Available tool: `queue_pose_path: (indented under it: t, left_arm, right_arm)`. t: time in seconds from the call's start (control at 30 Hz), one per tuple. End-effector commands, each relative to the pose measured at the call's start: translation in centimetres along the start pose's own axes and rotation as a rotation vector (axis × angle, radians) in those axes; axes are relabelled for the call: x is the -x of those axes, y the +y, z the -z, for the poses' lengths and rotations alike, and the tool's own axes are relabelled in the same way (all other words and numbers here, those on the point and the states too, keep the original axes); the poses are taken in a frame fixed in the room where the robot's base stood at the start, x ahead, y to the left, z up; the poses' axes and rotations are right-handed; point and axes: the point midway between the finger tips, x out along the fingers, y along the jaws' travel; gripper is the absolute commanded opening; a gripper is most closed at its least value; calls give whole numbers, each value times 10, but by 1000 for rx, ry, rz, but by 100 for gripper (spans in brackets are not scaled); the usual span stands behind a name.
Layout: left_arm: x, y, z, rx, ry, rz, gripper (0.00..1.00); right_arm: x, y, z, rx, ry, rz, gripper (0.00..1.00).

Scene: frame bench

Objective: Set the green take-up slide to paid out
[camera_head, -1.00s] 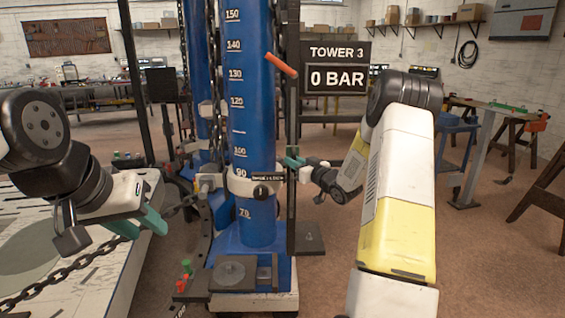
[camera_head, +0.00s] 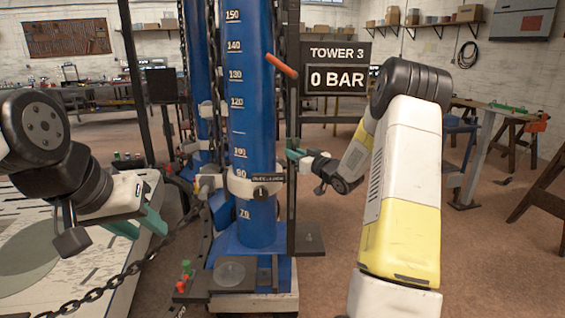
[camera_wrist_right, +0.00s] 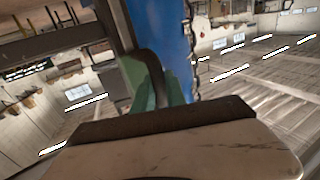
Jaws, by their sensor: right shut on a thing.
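My right gripper (camera_head: 293,150) is shut at the dark upright rail (camera_head: 292,195) on the right of the blue tower (camera_head: 253,130). Its green fingers also show in the right wrist view (camera_wrist_right: 157,92), closed on a dark curved part (camera_wrist_right: 152,68) between them. This appears to be the take-up slide's grip; the slide's own green body cannot be told apart from the green fingers. My left gripper (camera_head: 138,224) is open and empty over the pale bench at the left. A dark chain (camera_head: 125,272) hangs slack from the tower's left side towards the lower left.
The tower's sign (camera_head: 337,66) reads TOWER 3, 0 BAR. An orange-red lever (camera_head: 281,65) sticks out high on the tower. A green knob (camera_head: 186,266) and a red one stand at its foot. Open floor lies to the right, before a trestle table (camera_head: 500,108).

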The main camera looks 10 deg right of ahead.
Motion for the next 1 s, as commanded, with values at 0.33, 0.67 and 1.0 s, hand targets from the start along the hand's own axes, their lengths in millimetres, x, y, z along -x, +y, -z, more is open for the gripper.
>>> queue_pose_path:
  t: [0.33, 0.67, 1.0]
  left_arm:
    - [0, 0, 0, 0, 0, 0, 36]
    - [0, 0, 0, 0, 0, 0, 36]
    - [0, 0, 0, 0, 0, 0, 36]
  right_arm:
    - [0, 0, 105, 10, 17, 0, 0]
    - [1, 0, 162, 6, 12, 0, 0]
    - [0, 0, 174, 5, 12, 0, 0]
